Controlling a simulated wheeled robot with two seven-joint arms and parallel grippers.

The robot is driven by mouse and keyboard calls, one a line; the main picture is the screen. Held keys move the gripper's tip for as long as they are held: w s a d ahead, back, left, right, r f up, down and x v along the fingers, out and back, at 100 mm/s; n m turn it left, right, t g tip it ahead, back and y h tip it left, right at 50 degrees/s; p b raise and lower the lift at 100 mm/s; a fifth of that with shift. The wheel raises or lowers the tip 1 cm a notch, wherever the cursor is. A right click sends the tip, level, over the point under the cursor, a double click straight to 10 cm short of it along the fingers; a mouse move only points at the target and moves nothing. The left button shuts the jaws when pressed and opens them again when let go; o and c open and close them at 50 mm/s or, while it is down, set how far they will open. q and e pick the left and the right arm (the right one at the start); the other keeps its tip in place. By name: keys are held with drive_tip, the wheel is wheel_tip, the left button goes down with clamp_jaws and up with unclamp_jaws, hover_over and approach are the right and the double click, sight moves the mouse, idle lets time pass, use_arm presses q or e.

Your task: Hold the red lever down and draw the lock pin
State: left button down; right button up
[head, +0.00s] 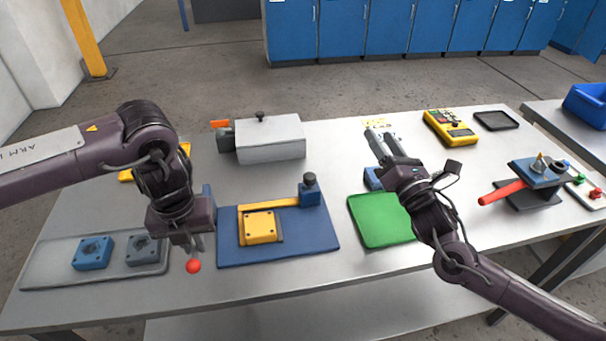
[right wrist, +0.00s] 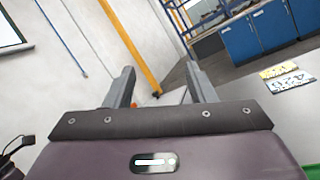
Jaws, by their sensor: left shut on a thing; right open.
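A red lever (head: 503,192) juts left from a blue-topped valve fixture (head: 540,171) at the right of the table. A small brass-coloured piece (head: 540,158) stands on top of it; I cannot tell if it is the lock pin. My left gripper (head: 196,247) points down at the left edge of a blue plate, shut on a red ball knob (head: 194,266) that shows just below its fingertips. What the knob joins is hidden. My right gripper (head: 378,136) is open and empty above the table, left of the red lever. Its spread fingers show in the right wrist view (right wrist: 160,88).
The blue plate (head: 290,245) carries a yellow block (head: 257,228) and a post with a black knob (head: 309,187). A grey box (head: 270,140) stands behind. A green mat (head: 372,222) lies under my right arm. A yellow device (head: 450,128) and black tray (head: 496,120) are at the back right.

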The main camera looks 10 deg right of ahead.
drive_tip(key=a+f+n+g+y, duration=0.3)
drive_tip(key=a+f+n+y, duration=0.15)
drive_tip(key=n, duration=0.35)
drive_tip(key=n+g+y, duration=0.2)
drive_tip(key=n+g, duration=0.1)
drive_tip(key=g, duration=0.1)
approach(309, 185)
drive_tip(key=shift+w+d+r, duration=0.25)
drive_tip(key=shift+w+r, duration=0.05)
drive_tip(key=shift+w, duration=0.2)
drive_tip(key=shift+w+d+r, duration=0.2)
drive_tip(key=shift+w+r, duration=0.1)
drive_tip(key=shift+w, duration=0.2)
drive_tip(key=shift+a+f+y, duration=0.25)
drive_tip(key=shift+f, duration=0.05)
drive_tip(key=x, duration=1.1)
drive_tip(key=shift+w+a+f, duration=0.15)
drive_tip(key=shift+w+a, duration=0.05)
drive_tip(key=shift+w, duration=0.1)
